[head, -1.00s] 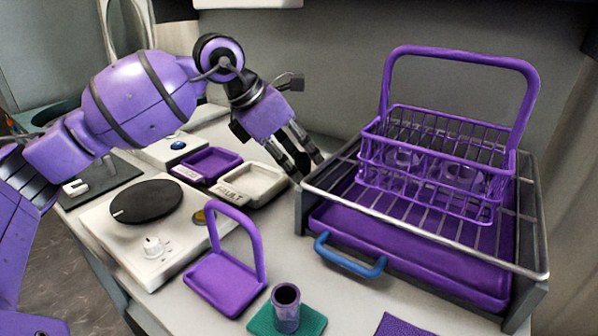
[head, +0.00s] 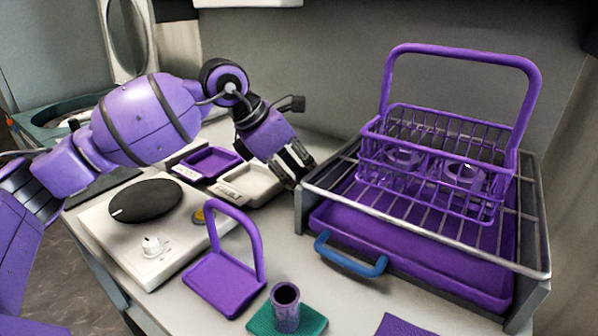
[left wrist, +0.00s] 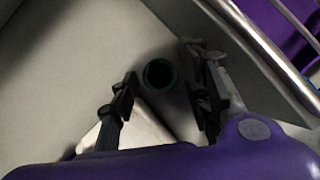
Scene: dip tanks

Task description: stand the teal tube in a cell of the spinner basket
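In the left wrist view a dark round tube mouth with a teal rim (left wrist: 160,74) shows between my left fingers, apart from both. My left gripper (left wrist: 160,88) is open. In the head view my left gripper (head: 297,172) is low between the white tray and the left edge of the metal rack, and the teal tube cannot be made out there. The purple wire basket (head: 430,188) with a tall handle stands on the rack at the right. Round holders show inside it. My right gripper is not in view.
The metal rack (head: 400,225) stands over a purple drip tray (head: 410,255) with a blue handle (head: 350,258). A white tray (head: 228,194) and a purple tray (head: 190,165) lie left of my gripper. A dark purple tube (head: 286,306) stands on a green mat (head: 262,320) in front.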

